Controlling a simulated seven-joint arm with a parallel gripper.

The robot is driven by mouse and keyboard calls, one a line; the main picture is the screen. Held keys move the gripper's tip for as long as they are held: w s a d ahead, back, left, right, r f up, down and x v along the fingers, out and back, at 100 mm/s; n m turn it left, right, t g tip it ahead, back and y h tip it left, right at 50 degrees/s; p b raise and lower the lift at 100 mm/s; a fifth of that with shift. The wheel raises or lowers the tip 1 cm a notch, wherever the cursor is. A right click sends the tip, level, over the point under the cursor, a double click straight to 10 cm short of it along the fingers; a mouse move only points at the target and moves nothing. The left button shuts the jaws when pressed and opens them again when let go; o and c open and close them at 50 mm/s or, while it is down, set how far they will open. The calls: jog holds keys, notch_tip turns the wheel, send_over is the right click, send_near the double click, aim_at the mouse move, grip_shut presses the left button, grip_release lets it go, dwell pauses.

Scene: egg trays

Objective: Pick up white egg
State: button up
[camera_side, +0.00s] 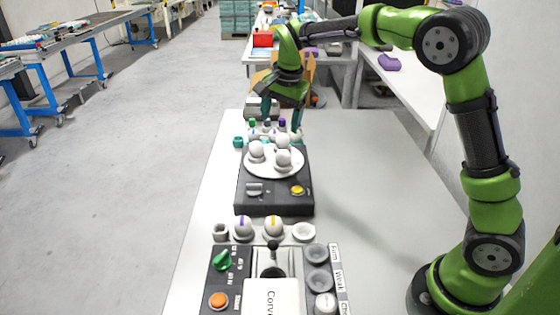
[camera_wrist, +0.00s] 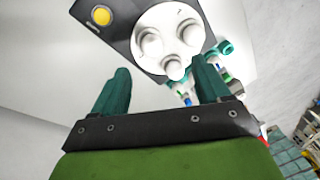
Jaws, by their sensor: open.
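Several plain white eggs stand on a round white plate (camera_side: 262,172) on a dark box. In the side view, one white egg (camera_side: 256,150) is at the left, another (camera_side: 283,158) at the front right and another (camera_side: 282,141) behind. In the wrist view, they show as white eggs (camera_wrist: 150,42) on the plate (camera_wrist: 142,68) beyond my fingertips. My gripper (camera_side: 281,127) is above and behind the plate, pointing down.
Small items with green and purple tops (camera_side: 281,123) stand behind the plate near my fingers. The dark box (camera_side: 275,201) has a yellow button. In front, purple- and yellow-marked eggs (camera_side: 242,228) stand by a control panel (camera_side: 219,274). The table's right side is clear.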

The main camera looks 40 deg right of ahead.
jog(key=w+r+n+t, duration=0.1)
jog(key=w+r+n, duration=0.2)
jog(key=n, duration=0.8)
send_over(257, 143)
jog(key=s, duration=0.3)
notch_tip(257, 143, down, 10)
jog(key=shift+w+a+f, duration=0.1)
jog(key=shift+w+f, duration=0.05)
jog(key=shift+t, duration=0.3)
jog(key=shift+w+x, duration=0.15)
jog(key=shift+x, duration=1.3)
jog(key=shift+w+x, duration=0.15)
jog(key=shift+x, duration=1.35)
jog(key=shift+a, duration=0.1)
jog(key=shift+c, duration=0.2)
jog(key=c, duration=0.7)
